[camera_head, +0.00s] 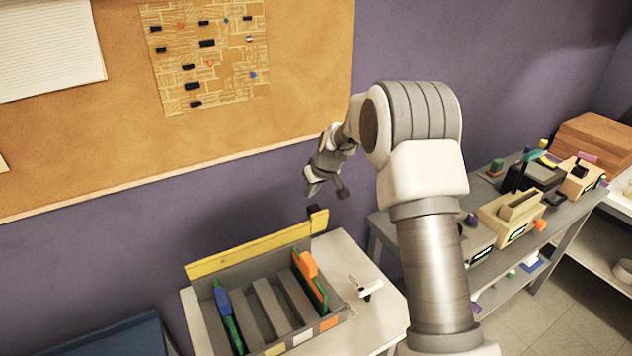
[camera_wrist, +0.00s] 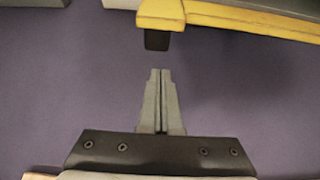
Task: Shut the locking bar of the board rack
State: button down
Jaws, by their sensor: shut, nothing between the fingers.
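The grey board rack (camera_head: 268,309) stands on a small white table and holds a board with blue parts (camera_head: 222,302) at its left and a green board with an orange part (camera_head: 308,266) at its right. Its yellow locking bar (camera_head: 243,247) stands raised along the rack's back edge, with a yellow end piece and dark tip at its right. The bar (camera_wrist: 262,22) also shows at the top of the wrist view, with the dark tip (camera_wrist: 157,40) hanging from it. My gripper (camera_head: 327,189) is shut and empty, above the bar's right end and apart from it.
A small white and black object (camera_head: 365,289) lies on the white table (camera_head: 378,317) right of the rack. A grey bench (camera_head: 556,243) with several devices stands at the right. A cork board (camera_head: 120,120) hangs on the purple wall behind.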

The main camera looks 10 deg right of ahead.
aim_at(314, 211)
jog(key=x, duration=0.3)
jog(key=s, duration=0.1)
jog(key=s+d+p, duration=0.1)
jog(key=s, duration=0.1)
jog(key=shift+d+f, duration=0.1)
jog(key=shift+s+d+f, duration=0.15)
jog(key=shift+s+d, duration=0.05)
jog(key=shift+s, duration=0.2)
jog(key=shift+d+f+b, duration=0.1)
jog(key=shift+f+b, duration=0.15)
jog(key=shift+b, duration=0.55)
jog(key=shift+s+r, duration=0.2)
jog(key=shift+s, duration=0.05)
jog(key=shift+b, duration=0.3)
